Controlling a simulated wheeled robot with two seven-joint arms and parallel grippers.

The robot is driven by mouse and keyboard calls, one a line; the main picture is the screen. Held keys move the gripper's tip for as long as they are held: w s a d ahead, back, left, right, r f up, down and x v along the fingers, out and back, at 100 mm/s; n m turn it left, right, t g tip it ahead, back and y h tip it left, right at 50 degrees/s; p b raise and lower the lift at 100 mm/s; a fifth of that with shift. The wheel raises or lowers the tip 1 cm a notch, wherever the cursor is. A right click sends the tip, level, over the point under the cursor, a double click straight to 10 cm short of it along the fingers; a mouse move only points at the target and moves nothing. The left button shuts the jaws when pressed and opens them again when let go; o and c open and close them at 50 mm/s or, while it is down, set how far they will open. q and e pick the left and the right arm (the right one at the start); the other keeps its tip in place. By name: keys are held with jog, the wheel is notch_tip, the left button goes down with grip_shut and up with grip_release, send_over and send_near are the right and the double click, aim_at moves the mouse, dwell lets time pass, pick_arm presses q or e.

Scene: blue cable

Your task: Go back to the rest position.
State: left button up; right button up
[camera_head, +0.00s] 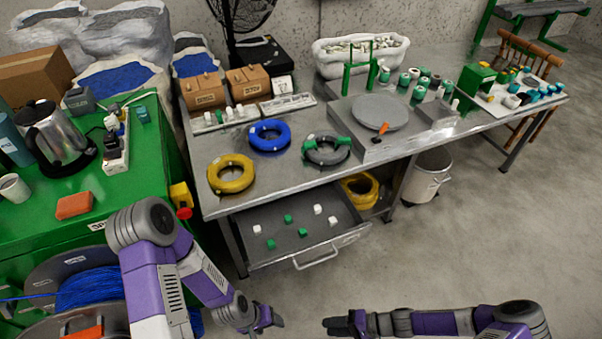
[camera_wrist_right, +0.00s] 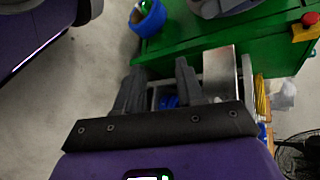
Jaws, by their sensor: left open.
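My left gripper (camera_head: 270,319) hangs low in front of the open drawer, over the floor, open and empty. My right gripper (camera_head: 338,326) is low at the bottom middle, pointing left towards the left one, with a gap between them. In the right wrist view its two fingers (camera_wrist_right: 158,85) are apart with nothing between them. A blue cable coil (camera_head: 282,137) lies on the metal table between a yellow coil (camera_head: 214,184) and a grey coil. More blue cable is wound on a spool (camera_head: 90,288) at the lower left, partly hidden by my left arm.
The metal table (camera_head: 290,185) has an open drawer (camera_head: 345,238) holding small green and white pieces. A green cabinet (camera_head: 150,150) with a kettle (camera_head: 55,135) stands at the left. A white bucket (camera_head: 425,182) is under the table. The floor at the right is clear.

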jog(key=shift+s+a+r+n+h, duration=0.1)
jog(key=shift+r+n+h, duration=0.35)
jog(key=shift+h, duration=1.05)
jog(key=shift+d+r+n+h, duration=0.15)
jog(key=shift+r+h, duration=0.5)
jog(key=shift+h, duration=0.85)
jog(key=shift+s+a+r+n+h, duration=0.15)
jog(key=shift+r+n+h, duration=0.35)
jog(key=shift+h, duration=1)
jog(key=shift+w, duration=0.1)
